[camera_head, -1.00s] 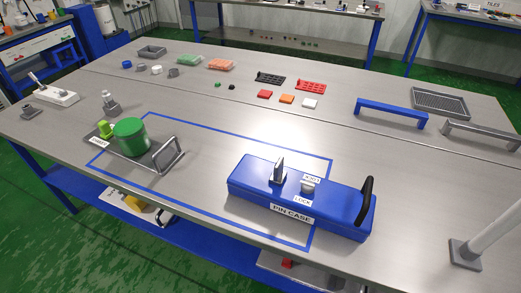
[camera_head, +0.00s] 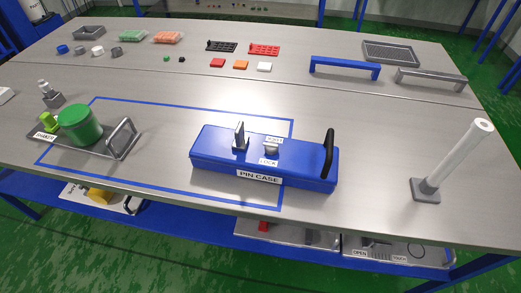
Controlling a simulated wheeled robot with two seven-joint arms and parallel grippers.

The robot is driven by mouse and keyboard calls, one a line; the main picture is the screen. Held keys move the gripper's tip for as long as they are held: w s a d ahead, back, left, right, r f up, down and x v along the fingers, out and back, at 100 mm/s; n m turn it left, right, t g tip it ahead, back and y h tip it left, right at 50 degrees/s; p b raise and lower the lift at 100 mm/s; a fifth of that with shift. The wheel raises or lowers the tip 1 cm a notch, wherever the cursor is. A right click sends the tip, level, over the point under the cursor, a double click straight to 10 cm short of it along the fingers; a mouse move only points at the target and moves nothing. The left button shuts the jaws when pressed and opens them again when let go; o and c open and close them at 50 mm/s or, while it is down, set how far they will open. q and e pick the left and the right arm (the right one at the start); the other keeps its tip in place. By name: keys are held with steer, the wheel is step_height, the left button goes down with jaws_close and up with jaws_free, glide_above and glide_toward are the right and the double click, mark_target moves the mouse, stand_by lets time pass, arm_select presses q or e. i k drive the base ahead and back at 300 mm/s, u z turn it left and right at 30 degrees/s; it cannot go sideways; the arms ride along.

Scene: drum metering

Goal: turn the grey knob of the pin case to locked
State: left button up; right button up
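The blue pin case (camera_head: 215,157) lies on the table, partly over the blue tape outline, with a "PIN CASE" label on its front side. Its small grey knob (camera_head: 271,146) is on the top, between a "LOCK" label in front and another label behind that is too small to read surely. I cannot tell which way the knob points. An upright grey plate (camera_head: 240,136) stands left of the knob, and a black handle (camera_head: 328,153) rises at the right end. Neither of my grippers is in view.
Left of the case is a grey tray (camera_head: 105,148) with a green drum (camera_head: 79,125). A white post (camera_head: 458,155) stands at the right. Blue (camera_head: 345,68) and grey (camera_head: 431,79) bar handles are behind. The table between case and post is clear.

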mark_target(271, 148)
steer(key=z, duration=0.05)
steer(key=k, duration=1.1)
steer(key=u, duration=1.1)
steer(key=i, duration=0.8)
steer(key=z, duration=0.5)
steer(key=i, duration=0.8)
steer(key=z, duration=0.85)
